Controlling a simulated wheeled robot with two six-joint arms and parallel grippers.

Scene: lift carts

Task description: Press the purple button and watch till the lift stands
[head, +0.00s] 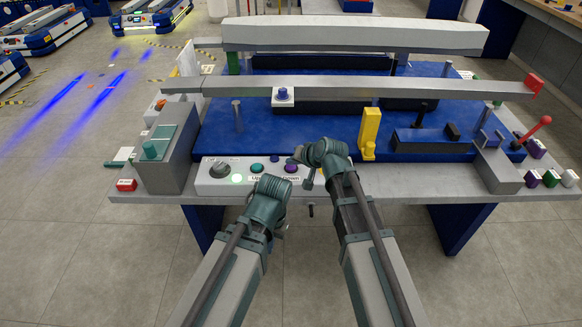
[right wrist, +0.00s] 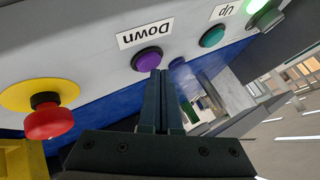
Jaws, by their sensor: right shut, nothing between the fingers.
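The purple button (head: 291,167) sits on the white control panel (head: 215,187) at the table's front edge. In the right wrist view the purple button (right wrist: 147,60) has a "Down" label beside it. My right gripper (right wrist: 163,72) is shut and empty, its fingertips right at the button's edge; I cannot tell whether they touch it. The teal button (right wrist: 212,36) with an "Up" label is beside it, and it also shows in the head view (head: 257,167). My left gripper (head: 280,232) hangs in front of the table edge; its fingers are mostly hidden.
A green lamp (head: 236,178) glows on the panel. A red stop knob (right wrist: 50,122) on a yellow base lies close to my right gripper. A long grey beam (head: 400,88) crosses over the blue deck (head: 215,130). A yellow block (head: 370,130) stands on the deck.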

